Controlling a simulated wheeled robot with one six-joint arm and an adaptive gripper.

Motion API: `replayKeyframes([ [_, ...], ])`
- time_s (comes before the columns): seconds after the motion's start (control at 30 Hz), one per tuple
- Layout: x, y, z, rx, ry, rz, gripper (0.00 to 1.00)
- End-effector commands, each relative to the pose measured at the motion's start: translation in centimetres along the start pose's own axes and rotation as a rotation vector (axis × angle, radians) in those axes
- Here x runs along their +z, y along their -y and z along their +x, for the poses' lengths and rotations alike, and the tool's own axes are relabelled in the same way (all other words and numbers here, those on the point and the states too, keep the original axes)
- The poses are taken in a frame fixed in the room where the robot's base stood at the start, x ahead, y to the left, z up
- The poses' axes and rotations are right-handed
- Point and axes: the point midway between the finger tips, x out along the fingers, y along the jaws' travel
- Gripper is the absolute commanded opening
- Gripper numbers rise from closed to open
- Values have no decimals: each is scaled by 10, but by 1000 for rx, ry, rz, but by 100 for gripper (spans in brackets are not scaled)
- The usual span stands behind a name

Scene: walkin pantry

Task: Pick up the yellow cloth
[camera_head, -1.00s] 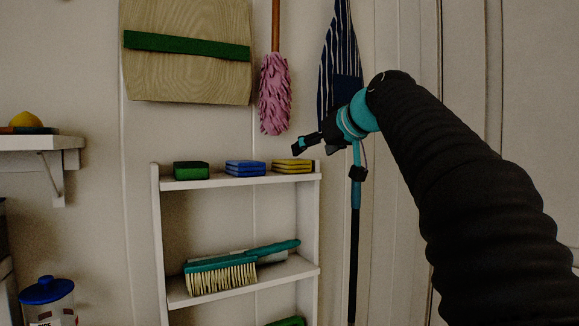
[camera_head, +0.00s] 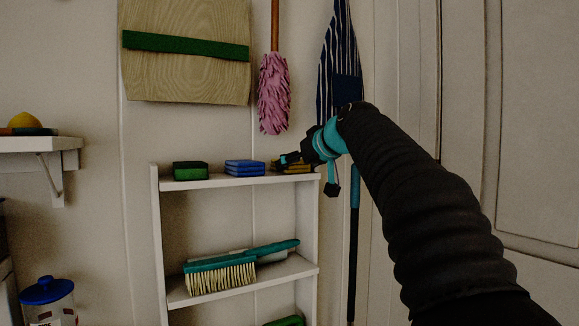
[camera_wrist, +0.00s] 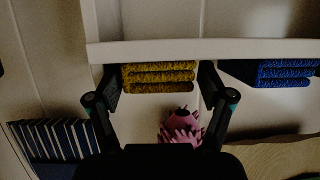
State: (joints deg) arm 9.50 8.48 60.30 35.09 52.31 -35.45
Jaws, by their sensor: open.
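The yellow cloth (camera_wrist: 158,77) is a folded, layered stack on the top board of the white shelf unit (camera_head: 232,183), at its right end. In the head view, the cloth (camera_head: 300,168) is partly hidden by my gripper (camera_head: 284,160). In the wrist view, my gripper (camera_wrist: 160,82) is open, with one finger on each side of the cloth and a visible gap at the right finger. The left finger is very close to the cloth; I cannot tell whether it touches.
A blue folded cloth (camera_head: 245,168) and a green block (camera_head: 190,171) sit left on the same board. A pink duster (camera_head: 273,95) and a striped apron (camera_head: 340,70) hang behind. A teal-handled brush (camera_head: 222,272) lies on the shelf below.

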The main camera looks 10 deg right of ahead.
Motion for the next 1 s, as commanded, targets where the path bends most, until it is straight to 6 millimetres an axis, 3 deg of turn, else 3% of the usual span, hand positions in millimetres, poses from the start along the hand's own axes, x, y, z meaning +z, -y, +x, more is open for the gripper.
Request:
replayKeyframes([
  [0.03,0,0,0,0,0,0,75],
  [0.2,0,0,0,0,0,0,35],
  [0.57,-2,0,-1,0,0,0,35],
  [1.0,-32,0,-13,0,0,0,35],
])
